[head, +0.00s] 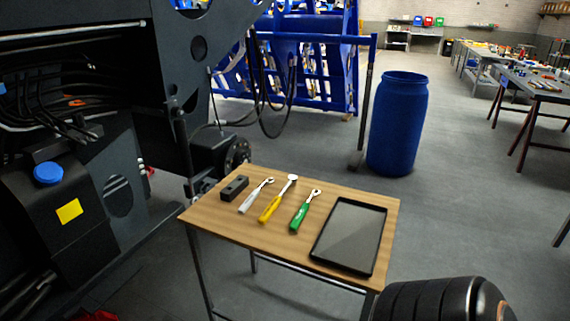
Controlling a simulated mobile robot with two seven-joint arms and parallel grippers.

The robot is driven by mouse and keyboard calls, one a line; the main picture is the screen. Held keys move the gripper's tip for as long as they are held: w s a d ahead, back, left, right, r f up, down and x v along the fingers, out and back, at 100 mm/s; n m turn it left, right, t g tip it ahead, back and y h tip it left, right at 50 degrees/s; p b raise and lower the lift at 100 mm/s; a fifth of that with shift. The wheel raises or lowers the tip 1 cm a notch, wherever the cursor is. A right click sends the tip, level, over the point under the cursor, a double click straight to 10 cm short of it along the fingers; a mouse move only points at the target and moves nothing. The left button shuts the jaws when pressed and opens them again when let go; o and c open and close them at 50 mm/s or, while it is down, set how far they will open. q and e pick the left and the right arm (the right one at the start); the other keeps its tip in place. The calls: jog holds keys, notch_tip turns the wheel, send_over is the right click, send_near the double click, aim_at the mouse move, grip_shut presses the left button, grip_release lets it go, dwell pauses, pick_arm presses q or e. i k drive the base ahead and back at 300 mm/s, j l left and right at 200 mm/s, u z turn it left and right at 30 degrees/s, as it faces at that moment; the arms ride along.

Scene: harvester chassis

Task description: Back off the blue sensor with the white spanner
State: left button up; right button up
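The white spanner (256,195) lies on the wooden table (220,222), between a black block and a yellow-handled tool. Its pale handle is toward the front and its metal head points to the back right. No other clear candidate for the sensor shows. Neither of my grippers is in view, and nothing touches the spanner except the table.
The dark chassis (80,245) stands left of the table. A blue barrel (397,124) stands behind on open grey floor.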

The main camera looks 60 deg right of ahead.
aim_at(251, 198)
jog(key=z, duration=1.55)
jog(key=u, duration=0.45)
jog(key=i+l+u, duration=0.1)
jog(key=u, duration=0.4)
jog(key=i+u, duration=0.1)
jog(key=u, duration=0.35)
jog(key=l+u, duration=0.15)
jog(key=u, duration=0.35)
jog(key=l+u, duration=0.1)
jog(key=u, duration=0.35)
jog(key=z, duration=2.35)
jog(key=i+j, duration=0.05)
